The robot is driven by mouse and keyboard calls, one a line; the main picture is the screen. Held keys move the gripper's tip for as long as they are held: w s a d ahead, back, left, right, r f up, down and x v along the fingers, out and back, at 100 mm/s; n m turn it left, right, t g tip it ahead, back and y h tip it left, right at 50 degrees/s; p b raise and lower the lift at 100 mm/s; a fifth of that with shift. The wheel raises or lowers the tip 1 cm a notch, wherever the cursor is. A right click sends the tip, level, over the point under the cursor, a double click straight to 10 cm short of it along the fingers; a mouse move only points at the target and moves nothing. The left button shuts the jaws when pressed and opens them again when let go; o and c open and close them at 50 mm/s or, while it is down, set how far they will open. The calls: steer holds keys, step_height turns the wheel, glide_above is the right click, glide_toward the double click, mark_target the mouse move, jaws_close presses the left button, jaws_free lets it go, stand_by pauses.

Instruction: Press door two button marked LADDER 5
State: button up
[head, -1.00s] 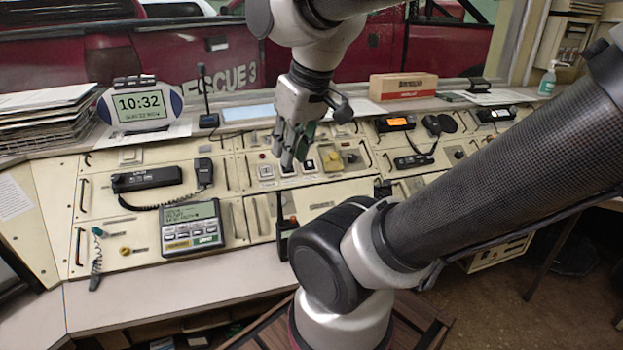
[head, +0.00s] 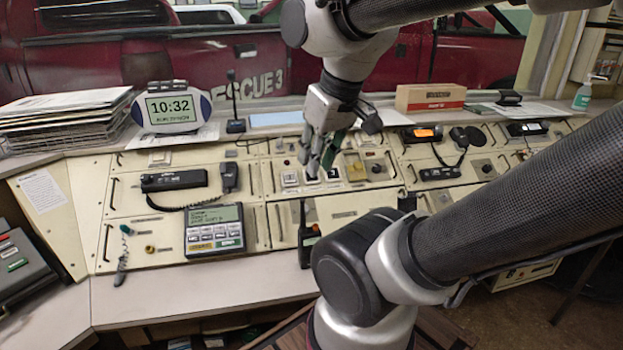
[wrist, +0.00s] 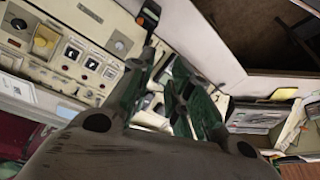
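A yellow control (head: 355,168) is right of the buttons. A handheld radio (head: 307,240) stands upright in front of them. A keypad unit with a screen (head: 214,230) and a corded handset (head: 229,176) lie left. A microphone (head: 235,123) stands behind.

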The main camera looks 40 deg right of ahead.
stand_by(0.3)
jaws_close()
stand_by(1.1)
